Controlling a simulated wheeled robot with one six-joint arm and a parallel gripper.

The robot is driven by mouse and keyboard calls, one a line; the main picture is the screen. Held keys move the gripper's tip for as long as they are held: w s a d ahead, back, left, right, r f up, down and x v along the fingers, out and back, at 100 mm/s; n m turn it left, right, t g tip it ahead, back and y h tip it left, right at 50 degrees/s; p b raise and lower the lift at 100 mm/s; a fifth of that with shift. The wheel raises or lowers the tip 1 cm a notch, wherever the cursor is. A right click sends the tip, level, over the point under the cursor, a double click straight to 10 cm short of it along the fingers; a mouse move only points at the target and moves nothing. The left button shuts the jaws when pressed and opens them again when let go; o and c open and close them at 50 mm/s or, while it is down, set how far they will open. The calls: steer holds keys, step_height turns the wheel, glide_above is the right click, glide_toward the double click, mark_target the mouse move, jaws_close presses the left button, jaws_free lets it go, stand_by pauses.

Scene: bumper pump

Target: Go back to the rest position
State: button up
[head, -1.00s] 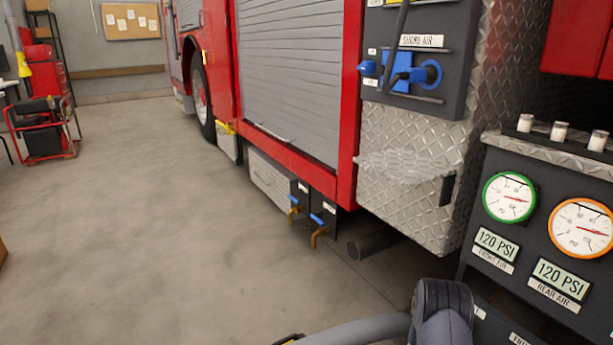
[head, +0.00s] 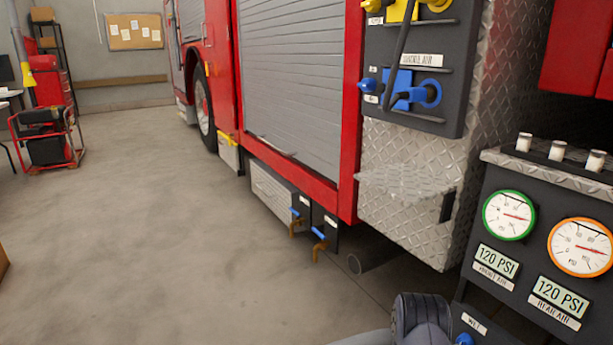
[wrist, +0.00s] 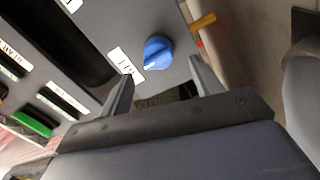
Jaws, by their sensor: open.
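In the wrist view my gripper (wrist: 163,84) is open, with its two fingers apart and nothing held between them. A blue knob (wrist: 158,52) on a grey panel (wrist: 140,30) shows just beyond the fingertips, apart from them as far as I can tell. A white label sits beside the knob, its text too small to read surely. In the head view only part of my arm shows at the bottom edge; my gripper itself is out of that picture. A blue knob (head: 465,340) is partly cut off there, near a WET label (head: 475,325).
The gauge panel (head: 500,255) with two round dials stands at the right. The fire truck's metal step (head: 405,180) juts out left of it. Blue-handled drain valves (head: 319,235) hang low on the truck. Open concrete floor (head: 150,240) lies to the left.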

steer(key=p+v, duration=0.2)
steer(key=v, duration=0.4)
steer(key=shift+m, duration=0.3)
steer(key=b+x, duration=0.4)
steer(key=x, duration=0.8)
steer(key=shift+s+b, duration=0.1)
steer(key=shift+b, duration=0.25)
steer(key=m, duration=0.4)
steer(key=shift+g, duration=0.3)
steer(key=m, duration=0.9)
steer(key=shift+a+r+m+g, duration=0.1)
steer(key=shift+m+g, duration=0.2)
steer(key=m, duration=0.4)
steer(key=shift+m, duration=0.4)
steer(key=shift+p+v, duration=0.75)
steer(key=shift+v, duration=1.05)
